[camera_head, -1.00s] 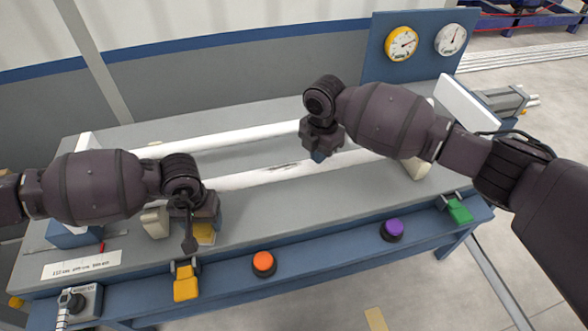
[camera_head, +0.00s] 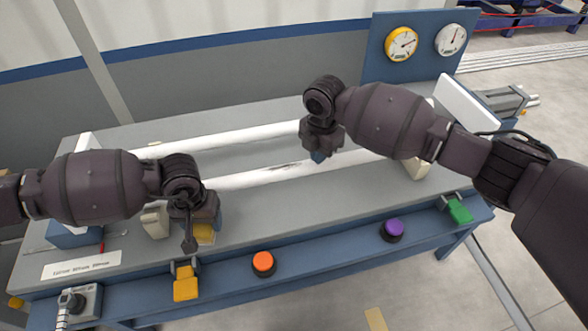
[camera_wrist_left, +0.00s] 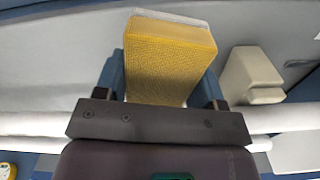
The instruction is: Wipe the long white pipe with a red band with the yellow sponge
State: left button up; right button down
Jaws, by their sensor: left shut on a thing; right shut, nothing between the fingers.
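Two long white pipes lie across the table, a rear pipe (camera_head: 225,138) and a front pipe (camera_head: 240,180). The front pipe has a dark smudge (camera_head: 285,167) near its middle. I see no red band on either; parts are hidden by my arms. My left gripper (camera_head: 204,222) is shut on the yellow sponge (camera_head: 204,235), just in front of the front pipe's left part. The sponge fills the space between the fingers in the left wrist view (camera_wrist_left: 170,62). My right gripper (camera_head: 318,157) is shut and empty, above the front pipe, right of the smudge; contact cannot be told.
A beige support block (camera_head: 155,222) stands left of my left gripper. The front ledge carries a yellow clamp (camera_head: 185,283), an orange button (camera_head: 263,262), a purple button (camera_head: 392,229) and a green clamp (camera_head: 459,211). Gauges (camera_head: 401,43) stand at the back right. The tabletop's front middle is clear.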

pick_arm(q)
jog(key=shift+f+b, duration=0.35)
jog(key=shift+f, duration=0.1)
pick_arm(e)
jog(key=shift+f, duration=1)
pick_arm(q)
jog(key=shift+r, duration=0.1)
pick_arm(e)
jog(key=shift+r, duration=0.15)
pick_arm(q)
jog(key=shift+w+r+p, duration=0.1)
jog(key=shift+r+p, duration=2.55)
jog(key=shift+r, duration=0.25)
pick_arm(e)
jog(key=shift+r, duration=2.95)
pick_arm(q)
jog(key=shift+f, duration=0.1)
jog(key=shift+f+b, duration=0.35)
jog(key=shift+b, duration=0.1)
pick_arm(e)
notch_tip(320, 180, up, 12)
